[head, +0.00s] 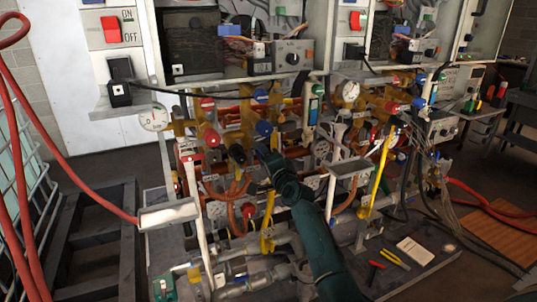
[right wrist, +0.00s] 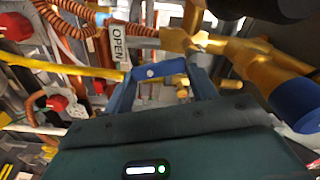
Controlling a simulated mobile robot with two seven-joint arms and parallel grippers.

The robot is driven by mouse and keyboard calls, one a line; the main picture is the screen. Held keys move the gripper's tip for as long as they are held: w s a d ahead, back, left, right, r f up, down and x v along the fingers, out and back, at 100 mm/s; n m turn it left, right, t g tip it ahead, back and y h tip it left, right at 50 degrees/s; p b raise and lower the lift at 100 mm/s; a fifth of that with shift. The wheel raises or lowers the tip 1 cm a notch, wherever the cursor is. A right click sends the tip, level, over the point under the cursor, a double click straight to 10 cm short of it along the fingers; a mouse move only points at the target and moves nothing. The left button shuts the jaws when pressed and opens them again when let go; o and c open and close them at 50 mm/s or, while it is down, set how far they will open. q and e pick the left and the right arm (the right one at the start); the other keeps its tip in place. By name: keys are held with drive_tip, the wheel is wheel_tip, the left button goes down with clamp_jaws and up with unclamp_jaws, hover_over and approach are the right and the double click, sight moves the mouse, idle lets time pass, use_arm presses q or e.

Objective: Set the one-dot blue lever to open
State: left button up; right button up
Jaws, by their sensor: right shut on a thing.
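A blue lever (right wrist: 158,71) with one small white dot shows in the right wrist view, beside brass pipework. My right gripper (right wrist: 163,82) is shut on this lever, with one finger at each end of its visible part. A white tag reading OPEN (right wrist: 118,42) is just beyond the lever, up and to its left. In the head view my right arm reaches up from the bottom into the middle of the pipes. There its gripper and the held lever are mostly hidden by the arm. My left gripper is in neither view.
Brass pipes and red and blue valve handles crowd around my right gripper. A yellow pipe (right wrist: 60,66) passes left of it. A pressure gauge (head: 153,117) and a red hose (head: 85,175) are at the left. Tools, including yellow pliers (head: 395,259), lie on the base at lower right.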

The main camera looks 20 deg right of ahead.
drive_tip(key=shift+a+f+m+p, duration=0.15)
drive_tip(key=shift+a+m, duration=0.15)
drive_tip(key=shift+m, duration=0.5)
drive_tip(key=shift+a+f+m+p, duration=0.15)
drive_tip(key=shift+a+m, duration=0.1)
drive_tip(key=shift+m, duration=0.55)
drive_tip(key=shift+r, duration=0.1)
drive_tip(key=o, duration=1.4)
